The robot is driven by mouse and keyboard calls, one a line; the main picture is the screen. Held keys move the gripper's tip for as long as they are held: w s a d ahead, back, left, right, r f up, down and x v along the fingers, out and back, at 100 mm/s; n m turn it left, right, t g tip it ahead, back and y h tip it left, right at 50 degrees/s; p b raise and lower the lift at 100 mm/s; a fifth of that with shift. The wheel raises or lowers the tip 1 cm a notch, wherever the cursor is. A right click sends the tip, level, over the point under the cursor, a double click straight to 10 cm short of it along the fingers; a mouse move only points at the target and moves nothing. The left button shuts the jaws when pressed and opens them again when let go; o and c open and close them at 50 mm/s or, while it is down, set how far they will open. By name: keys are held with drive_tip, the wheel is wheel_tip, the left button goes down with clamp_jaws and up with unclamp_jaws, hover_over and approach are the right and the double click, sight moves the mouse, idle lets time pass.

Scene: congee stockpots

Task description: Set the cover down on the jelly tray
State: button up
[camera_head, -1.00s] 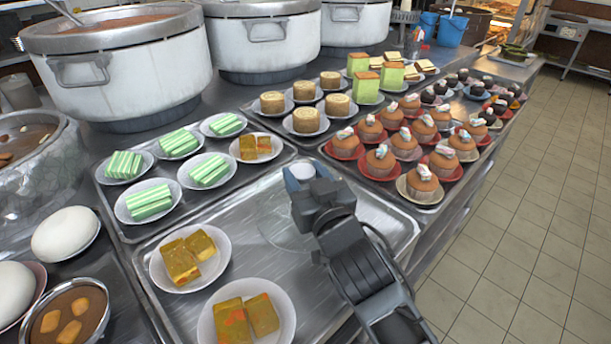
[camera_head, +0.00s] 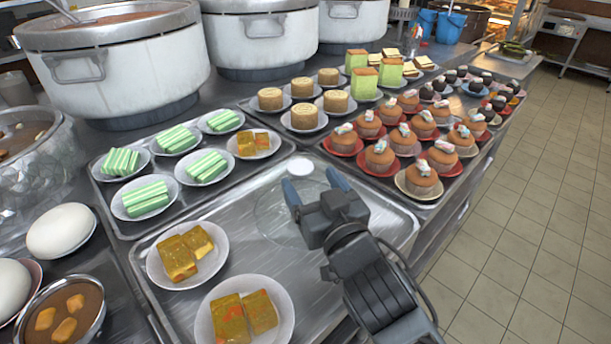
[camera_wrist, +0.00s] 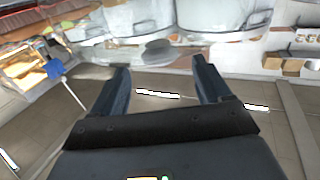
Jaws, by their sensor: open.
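The cover is a clear, see-through dome (camera_head: 268,215) with a white knob (camera_head: 300,167) on top. It appears to stand on the bare back part of the metal jelly tray (camera_head: 385,212), though its clear rim is hard to make out. Two white plates of orange-yellow jelly pieces (camera_head: 178,257) (camera_head: 230,318) are on the tray's left and front. My gripper (camera_head: 314,181) is open and empty, its blue fingers spread just in front of the knob and apart from it. In the wrist view my gripper (camera_wrist: 160,68) also shows with nothing between its fingers.
A tray of green striped cakes (camera_head: 147,198) adjoins at the left, and cupcakes (camera_head: 417,178) stand behind to the right. Large stockpots (camera_head: 120,70) line the back. The tiled floor (camera_head: 520,230) at the right is clear.

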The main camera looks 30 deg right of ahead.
drive_tip(key=shift+s+a, duration=0.15)
drive_tip(key=shift+s, duration=1.5)
